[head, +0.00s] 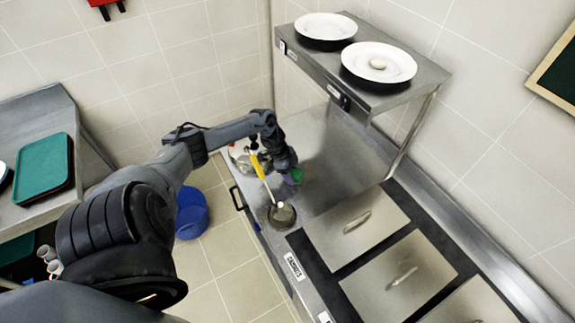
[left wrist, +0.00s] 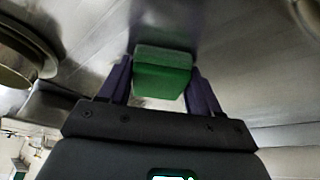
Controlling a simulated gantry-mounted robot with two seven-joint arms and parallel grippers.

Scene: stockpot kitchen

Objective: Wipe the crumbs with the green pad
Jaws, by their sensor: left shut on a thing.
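The green pad (left wrist: 163,80) sits between the two purple fingers of my left gripper (left wrist: 160,92) in the left wrist view, which is shut on it. In the head view the left gripper (head: 291,177) is low over the steel counter (head: 330,150), with a bit of the green pad (head: 297,173) showing. I cannot tell whether the pad touches the counter. I cannot make out any crumbs in either view. My right gripper is not in view.
A round metal container (head: 282,216) and a yellow-handled utensil (head: 257,166) are close to the gripper. A shelf with plates (head: 379,62) stands above the counter's back. Lidded wells (head: 356,224) lie at the right. A blue bin (head: 192,213) stands on the floor.

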